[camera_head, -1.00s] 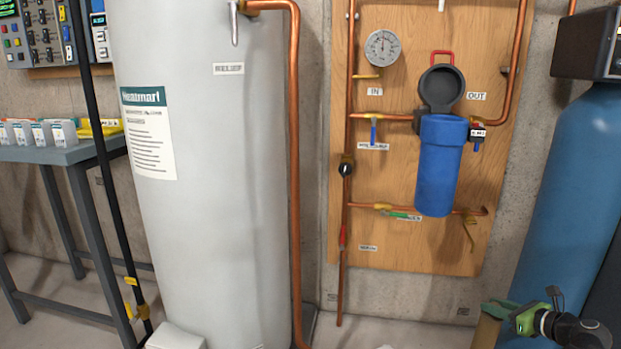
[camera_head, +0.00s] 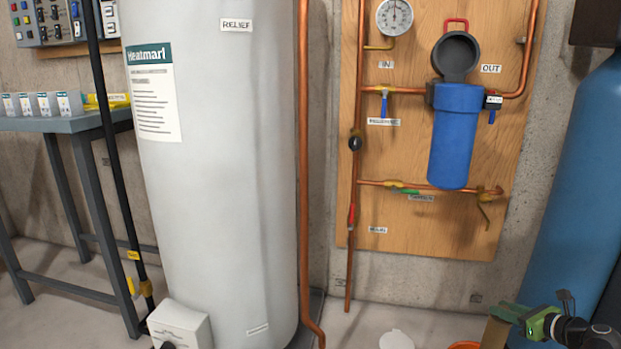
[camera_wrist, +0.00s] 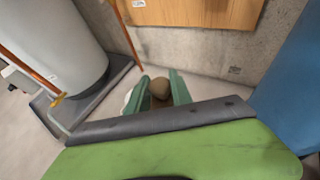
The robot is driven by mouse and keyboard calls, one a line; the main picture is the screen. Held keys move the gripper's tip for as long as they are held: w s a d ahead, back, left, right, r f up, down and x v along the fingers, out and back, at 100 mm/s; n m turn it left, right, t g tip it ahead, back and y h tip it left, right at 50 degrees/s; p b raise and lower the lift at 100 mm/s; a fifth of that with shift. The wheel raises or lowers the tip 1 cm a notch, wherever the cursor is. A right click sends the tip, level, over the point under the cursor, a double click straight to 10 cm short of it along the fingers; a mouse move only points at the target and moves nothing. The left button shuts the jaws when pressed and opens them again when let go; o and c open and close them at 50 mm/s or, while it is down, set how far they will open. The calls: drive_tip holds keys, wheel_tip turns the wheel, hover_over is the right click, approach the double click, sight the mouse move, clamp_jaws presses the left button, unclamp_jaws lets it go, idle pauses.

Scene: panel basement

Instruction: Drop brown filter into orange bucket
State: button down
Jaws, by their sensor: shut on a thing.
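My gripper (camera_head: 507,312) is at the lower right of the head view. In the wrist view its two green fingers (camera_wrist: 161,92) are shut on the brown filter (camera_wrist: 160,88), which is seen end-on between them. The filter (camera_head: 495,333) hangs below the fingers in the head view, tan-brown and cut off by the picture's bottom edge. The rim of the orange bucket (camera_head: 465,345) just shows at the bottom edge, on the floor left of the filter. The rest of the bucket is out of view, and I cannot make it out in the wrist view.
A blue filter housing (camera_head: 456,138) with its dark lid open hangs on the wooden panel (camera_head: 455,232). A white disc (camera_head: 397,340) lies on the floor. A grey water heater (camera_head: 225,190) stands left, a blue tank (camera_head: 575,190) right. A workbench (camera_head: 65,124) is far left.

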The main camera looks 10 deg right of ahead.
drive_tip(key=shift+f, duration=0.1)
drive_tip(key=c, duration=1.1)
unclamp_jaws()
drive_tip(key=shift+o, duration=0.2)
drive_tip(key=p+v, duration=0.7)
drive_tip(key=v, duration=1)
drive_tip(key=shift+s, duration=0.2)
